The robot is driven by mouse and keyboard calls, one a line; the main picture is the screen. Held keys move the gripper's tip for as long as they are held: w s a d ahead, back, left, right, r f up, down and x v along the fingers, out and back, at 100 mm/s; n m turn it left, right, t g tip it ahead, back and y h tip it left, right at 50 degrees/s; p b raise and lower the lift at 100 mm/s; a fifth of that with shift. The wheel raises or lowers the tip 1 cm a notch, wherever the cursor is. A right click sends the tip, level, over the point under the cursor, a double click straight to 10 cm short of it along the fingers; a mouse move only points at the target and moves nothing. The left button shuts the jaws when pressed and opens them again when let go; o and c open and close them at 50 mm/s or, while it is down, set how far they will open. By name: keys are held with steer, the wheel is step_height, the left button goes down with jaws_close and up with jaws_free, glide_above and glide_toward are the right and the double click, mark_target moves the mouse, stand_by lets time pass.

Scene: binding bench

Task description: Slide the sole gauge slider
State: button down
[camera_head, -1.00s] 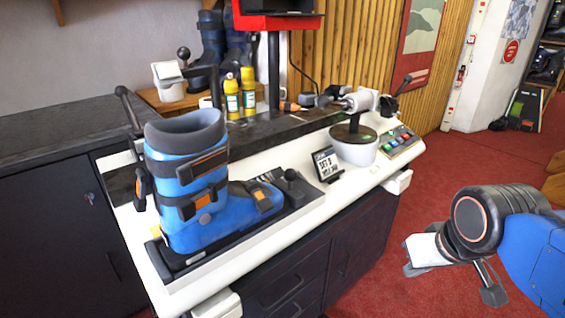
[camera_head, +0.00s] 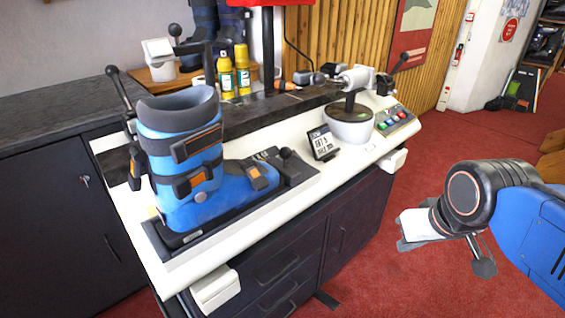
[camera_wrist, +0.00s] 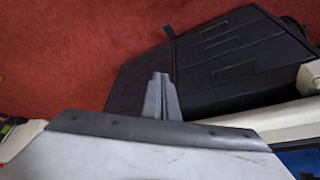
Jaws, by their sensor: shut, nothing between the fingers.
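A blue ski boot (camera_head: 192,207) stands upright on a dark sole gauge base (camera_head: 170,244) on the white bench top. A black knob (camera_head: 286,153), which looks like the gauge slider, stands on the base just beyond the boot's toe. My gripper (camera_head: 404,243) is to the right of the bench, over the red floor, well apart from the knob and boot. In the wrist view its two grey fingers (camera_wrist: 160,92) are together with nothing between them. The slider cannot be made out in the wrist view.
A small display sign (camera_head: 322,143), a white bowl-like fixture (camera_head: 350,125) and a button panel (camera_head: 394,121) stand farther along the bench. Yellow bottles (camera_head: 242,70) stand behind. Dark drawers (camera_head: 278,268) face the open red floor (camera_head: 385,290).

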steer(key=c, duration=1.9)
jaws_free()
steer(key=shift+w+r, duration=0.1)
steer(key=shift+r, duration=0.05)
steer(key=shift+o, duration=0.9)
steer(key=w+a+r+n, duration=0.1)
steer(key=w+a+r, duration=0.1)
steer(key=r, duration=0.3)
steer(key=w+a+r+g, duration=0.1)
steer(key=w+a+r, duration=0.1)
steer(key=w+r, duration=0.2)
steer(key=shift+w+a+r+n, duration=0.25)
steer(key=shift+w+r+n, duration=0.15)
steer(key=shift+w, duration=0.1)
step_height(320, 180, up, 17)
steer(key=n+g+h, duration=0.2)
steer(key=n+g, duration=0.1)
steer(key=n, duration=0.1)
glide_above(285, 151)
steer(key=a, duration=0.3)
steer(key=d+f, duration=0.1)
steer(key=f, duration=0.4)
steer(key=d+f, duration=0.1)
steer(key=f, duration=0.5)
steer(key=w+d+f, duration=0.1)
steer(key=f, duration=0.5)
steer(key=shift+w+d+f, duration=0.1)
steer(key=shift+c, duration=0.5)
